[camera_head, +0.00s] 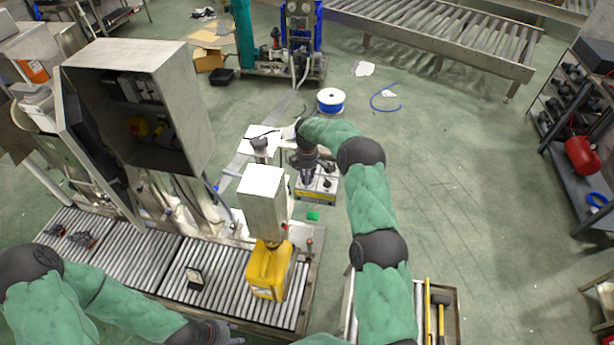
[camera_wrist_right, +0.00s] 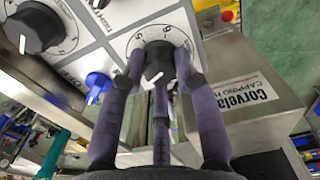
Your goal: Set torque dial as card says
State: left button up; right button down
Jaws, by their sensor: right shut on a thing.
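My right gripper (camera_head: 308,162) reaches over a pale control box (camera_head: 322,186) beside the capping station. In the right wrist view my right gripper (camera_wrist_right: 160,82) has its dark fingers closed around a black dial knob (camera_wrist_right: 157,62) with a white pointer mark. A printed scale with a 5 and a 6 rings this knob; its name is not readable. A larger black dial (camera_wrist_right: 36,28) and a blue switch (camera_wrist_right: 97,86) sit to its left. My left gripper (camera_head: 208,333) is at the bottom edge, partly cut off. I cannot make out a readable card.
A metal capping head (camera_head: 262,187) stands left of the control box, above a yellow jug (camera_head: 268,270) on the roller conveyor (camera_head: 140,262). A metal housing (camera_wrist_right: 250,105) labelled Corvola lies close right of my fingers. Open green floor (camera_head: 450,190) lies to the right.

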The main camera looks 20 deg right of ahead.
jog(key=m+b, duration=0.2)
jog(key=b, duration=0.1)
jog(key=m+b, duration=0.2)
jog(key=shift+f, duration=0.25)
jog(key=shift+m+b, duration=1.2)
jog(key=shift+r+m+b, duration=0.15)
jog(key=shift+m+b, duration=0.6)
jog(key=shift+m, duration=0.75)
jog(key=c, duration=0.9)
grip_release()
jog(key=shift+r, duration=0.15)
notch_tip(320, 180, up, 12)
